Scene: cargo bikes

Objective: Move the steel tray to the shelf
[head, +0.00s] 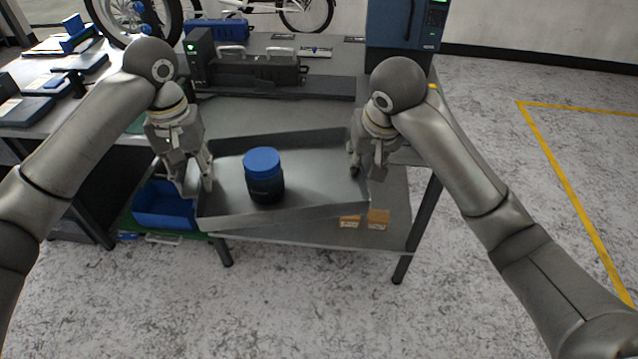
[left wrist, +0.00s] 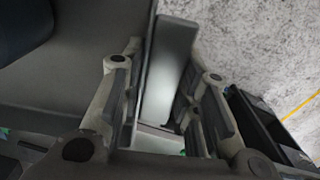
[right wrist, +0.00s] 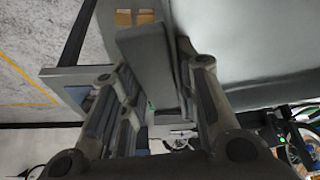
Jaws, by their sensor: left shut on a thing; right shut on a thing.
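The steel tray (head: 318,216) is a wide, shallow grey box held in front of the workbench, seen in the head view. A dark jar with a blue lid (head: 264,178) stands upright in it, left of its middle. My left gripper (head: 208,184) is shut on the tray's left wall, which also shows between the fingers in the left wrist view (left wrist: 166,75). My right gripper (head: 368,172) is shut on the tray's right wall, seen in the right wrist view (right wrist: 150,62). The lower shelf (head: 385,232) of the bench is partly hidden behind the tray.
The workbench top (head: 245,112) carries a black machine (head: 248,72) and a blue cabinet (head: 404,28). Two small cardboard boxes (head: 378,219) lie on the lower shelf. A blue bin (head: 163,205) stands low at the left. The floor at the right is clear.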

